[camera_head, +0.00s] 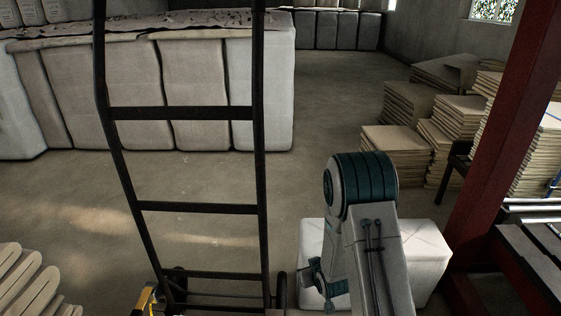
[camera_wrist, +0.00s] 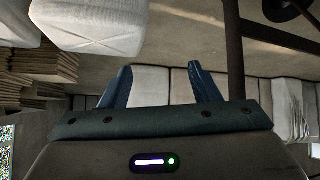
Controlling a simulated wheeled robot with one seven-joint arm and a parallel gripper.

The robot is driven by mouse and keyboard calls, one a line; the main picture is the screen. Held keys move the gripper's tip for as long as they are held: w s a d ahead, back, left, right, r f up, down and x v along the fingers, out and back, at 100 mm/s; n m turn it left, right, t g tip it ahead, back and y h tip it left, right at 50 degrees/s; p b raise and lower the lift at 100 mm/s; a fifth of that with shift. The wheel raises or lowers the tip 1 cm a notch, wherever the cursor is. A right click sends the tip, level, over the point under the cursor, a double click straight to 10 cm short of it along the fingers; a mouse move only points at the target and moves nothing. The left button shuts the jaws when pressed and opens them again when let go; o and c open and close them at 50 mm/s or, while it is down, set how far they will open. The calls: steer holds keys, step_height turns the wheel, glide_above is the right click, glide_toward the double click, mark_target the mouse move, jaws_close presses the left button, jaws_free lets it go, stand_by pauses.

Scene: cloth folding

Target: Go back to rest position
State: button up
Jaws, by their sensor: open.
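My arm rises at the lower right of the head view, folded over in front of a white block. My gripper (camera_wrist: 158,80) shows in the wrist view with its two blue fingers well apart and nothing between them. In the head view the end of the arm is low beside the white block, and the fingers are hard to make out there. No cloth is held.
A black hand-truck frame (camera_head: 185,207) stands upright left of my arm. The white block (camera_head: 425,250) is behind the arm. Stacked boards (camera_head: 395,148) and a red post (camera_head: 510,120) are at right. Large wrapped bales (camera_head: 195,95) stand at the back left. Floor between is bare.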

steer(key=s+d+r+m+g+h+p, duration=0.15)
steer(key=s+r+p, duration=0.25)
steer(key=r, duration=0.9)
steer(key=s+d+r+m+g+h+p, duration=0.1)
steer(key=s+d+r+p, duration=0.25)
steer(key=r, duration=0.85)
steer(key=s+r+m+g+p, duration=0.1)
steer(key=s+r+g+p, duration=0.2)
steer(key=s+r, duration=1.4)
steer(key=s+p, duration=0.3)
steer(key=shift+s+r+g, duration=0.25)
steer(key=shift+r+g, duration=0.1)
steer(key=shift+d+m+y, duration=0.1)
steer(key=shift+m+y, duration=0.15)
